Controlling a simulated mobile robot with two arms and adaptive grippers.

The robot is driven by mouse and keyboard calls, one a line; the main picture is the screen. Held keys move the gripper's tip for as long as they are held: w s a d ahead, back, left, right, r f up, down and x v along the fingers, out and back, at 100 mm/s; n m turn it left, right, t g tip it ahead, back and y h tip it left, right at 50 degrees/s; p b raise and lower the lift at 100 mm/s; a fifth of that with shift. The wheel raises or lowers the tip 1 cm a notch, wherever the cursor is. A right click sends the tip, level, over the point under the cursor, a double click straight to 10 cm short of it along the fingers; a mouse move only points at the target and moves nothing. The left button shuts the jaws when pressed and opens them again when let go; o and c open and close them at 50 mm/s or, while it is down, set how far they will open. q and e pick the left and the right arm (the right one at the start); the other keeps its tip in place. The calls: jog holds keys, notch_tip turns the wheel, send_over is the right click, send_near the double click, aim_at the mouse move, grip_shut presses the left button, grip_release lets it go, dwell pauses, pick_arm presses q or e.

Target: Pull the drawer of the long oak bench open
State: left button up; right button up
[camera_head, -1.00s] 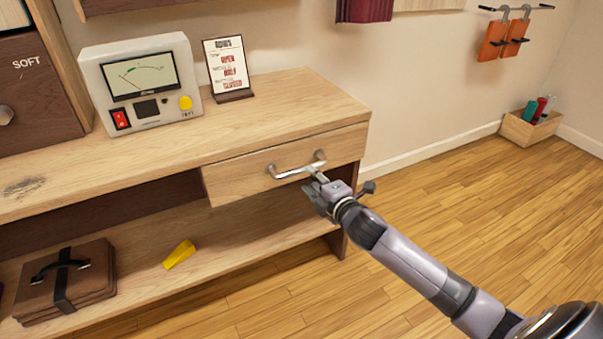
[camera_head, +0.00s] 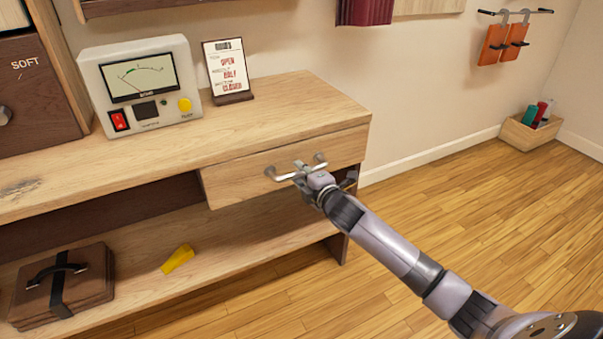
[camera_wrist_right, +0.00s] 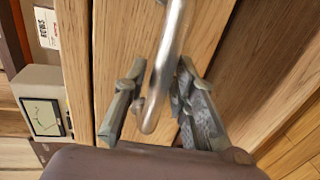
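The long oak bench (camera_head: 290,97) runs along the wall in the head view. Its drawer (camera_head: 235,178) sits under the top at the right end, its front roughly flush with the bench. A silver bar handle (camera_head: 279,176) is on the drawer front. My right gripper (camera_head: 303,171) is at the handle's middle. In the right wrist view, the handle (camera_wrist_right: 165,75) passes between the two open fingers (camera_wrist_right: 152,95), with visible gaps on both sides. The drawer front (camera_wrist_right: 120,60) lies behind it. My left gripper is not in view.
A meter box (camera_head: 140,85) and a sign card (camera_head: 228,70) stand on the bench top. A brown case (camera_head: 62,285) and a yellow wedge (camera_head: 178,259) lie on the lower shelf. The wooden floor (camera_head: 450,190) right of the bench is clear up to a crate (camera_head: 520,134).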

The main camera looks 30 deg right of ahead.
grip_shut()
jog(key=shift+s, duration=0.1)
dwell(0.5)
